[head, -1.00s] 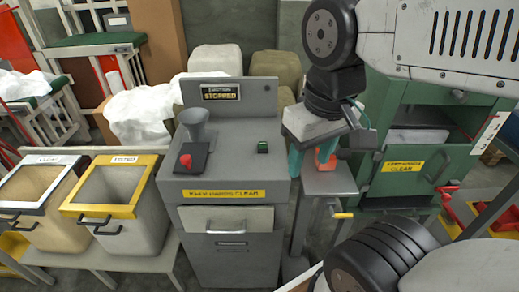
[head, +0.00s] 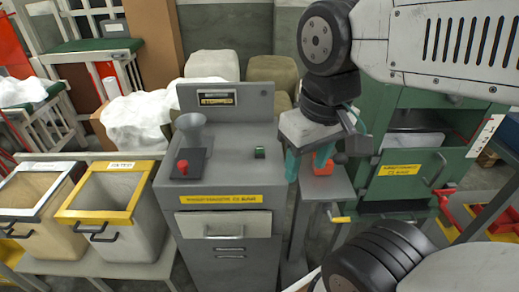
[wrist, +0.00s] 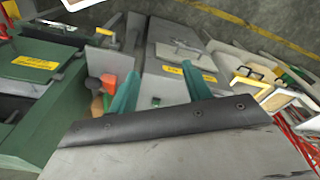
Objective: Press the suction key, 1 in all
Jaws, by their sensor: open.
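The suction key is a small green key (head: 260,152) on the right of the grey machine's top (head: 228,168). A small sign panel (head: 217,98) stands on the machine's back plate; its lettering is blurred. My gripper (head: 308,162) has two teal fingers, spread apart with nothing between them. It hangs to the right of the key, over the machine's right edge and a small side stand. In the wrist view the green key (wrist: 155,101) shows beyond my gripper (wrist: 160,90), low between its fingers. They do not appear to touch it.
A red knob (head: 183,166) on a black plate and a grey funnel (head: 190,127) occupy the machine top's left. An orange object (head: 323,168) sits on the side stand. A yellow-rimmed bin (head: 112,218) stands left. A green cabinet (head: 412,170) stands right.

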